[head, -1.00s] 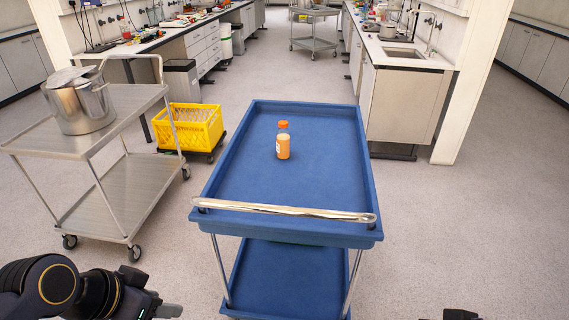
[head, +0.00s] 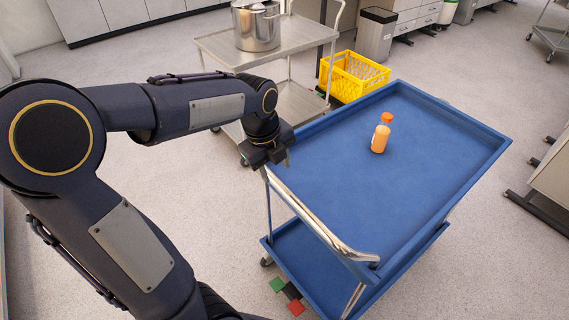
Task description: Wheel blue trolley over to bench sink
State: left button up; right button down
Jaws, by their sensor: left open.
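The blue trolley (head: 330,177) stands turned at an angle, with a silver push handle (head: 318,222) along its near-left end. An orange-capped bottle of orange juice (head: 380,138) stands upright on its top tray. My left gripper (head: 284,160) is open and empty at the far-left end of the handle, close to the tray's corner. I cannot tell whether it touches the handle. My right gripper is out of view. The sink is out of view; part of a pale bench cabinet (head: 557,178) shows at the right edge.
A steel cart (head: 215,45) with a metal pot (head: 256,28) stands behind my left gripper. A yellow crate (head: 352,78) sits beyond the trolley's far-left side, near a grey bin (head: 375,36). Open floor lies between the trolley and the bench cabinet.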

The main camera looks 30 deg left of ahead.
aim_at(280, 184)
pick_arm(q)
jog(key=f+b, duration=0.2)
jog(key=w+f+b, duration=0.1)
jog(key=f+b, duration=0.1)
jog(key=f, duration=0.1)
jog(key=f+b, duration=0.2)
jog(key=f, duration=0.1)
jog(key=shift+w+d+f, duration=0.25)
jog(key=shift+d, duration=0.05)
grip_shut()
jog(key=shift+d, duration=0.1)
